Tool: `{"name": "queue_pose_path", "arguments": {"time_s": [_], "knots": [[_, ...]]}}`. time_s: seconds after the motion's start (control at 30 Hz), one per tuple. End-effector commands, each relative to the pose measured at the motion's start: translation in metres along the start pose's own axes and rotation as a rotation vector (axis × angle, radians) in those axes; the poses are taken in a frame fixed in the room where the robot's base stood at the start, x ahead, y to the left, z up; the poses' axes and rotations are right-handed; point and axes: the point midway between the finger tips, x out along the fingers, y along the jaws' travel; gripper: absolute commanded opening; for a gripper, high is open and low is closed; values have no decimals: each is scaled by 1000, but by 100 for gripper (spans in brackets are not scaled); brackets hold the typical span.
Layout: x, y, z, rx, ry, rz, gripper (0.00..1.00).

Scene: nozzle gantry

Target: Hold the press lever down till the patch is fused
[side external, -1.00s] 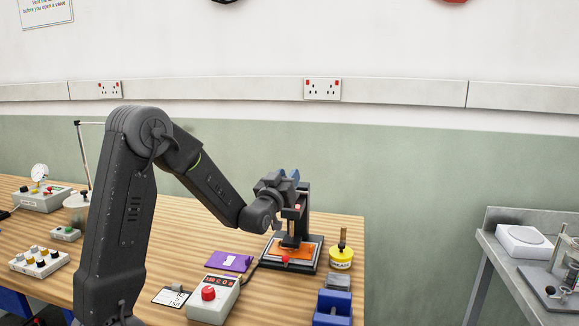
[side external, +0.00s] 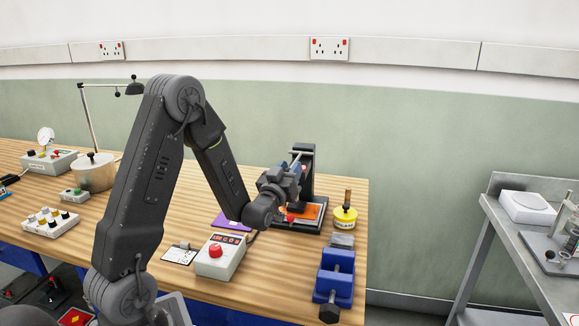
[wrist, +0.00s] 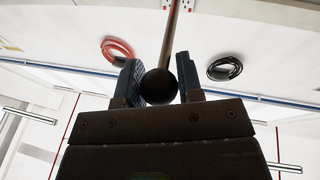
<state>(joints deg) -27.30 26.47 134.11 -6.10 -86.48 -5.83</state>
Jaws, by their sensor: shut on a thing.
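The press (side external: 306,160) stands near the right end of the bench, a dark column on a flat base. My gripper (side external: 291,168) is in front of the column, below its top. In the wrist view, my gripper's (wrist: 159,80) two fingers are closed on the black ball knob (wrist: 158,88) of the press lever (wrist: 171,38), whose rod runs up out of the frame. An orange sheet (side external: 314,211) lies on the press base, partly hidden by my wrist. I cannot make out a separate patch or whether anything is fused.
A control box (side external: 222,256) with a red button stands at the front, beside a clipboard (side external: 180,254). A purple sheet (side external: 226,219) lies behind the box. A yellow pot (side external: 344,217) and a blue vice (side external: 336,276) stand right of the press.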

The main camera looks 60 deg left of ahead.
Motion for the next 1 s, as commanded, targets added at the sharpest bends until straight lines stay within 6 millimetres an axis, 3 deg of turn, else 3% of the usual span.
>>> {"name": "queue_pose_path", "arguments": {"time_s": [0.33, 0.37, 0.6, 0.87, 1.0], "knots": [[-3, 5, 5, -1, -16, 15, 0], [-3, 5, 5, -1, -17, 15, 34], [-2, 3, 3, -1, -10, 11, 57], [-2, 2, 2, 0, -5, 7, 58], [-12, 2, 2, -1, -8, 7, 58]]}}
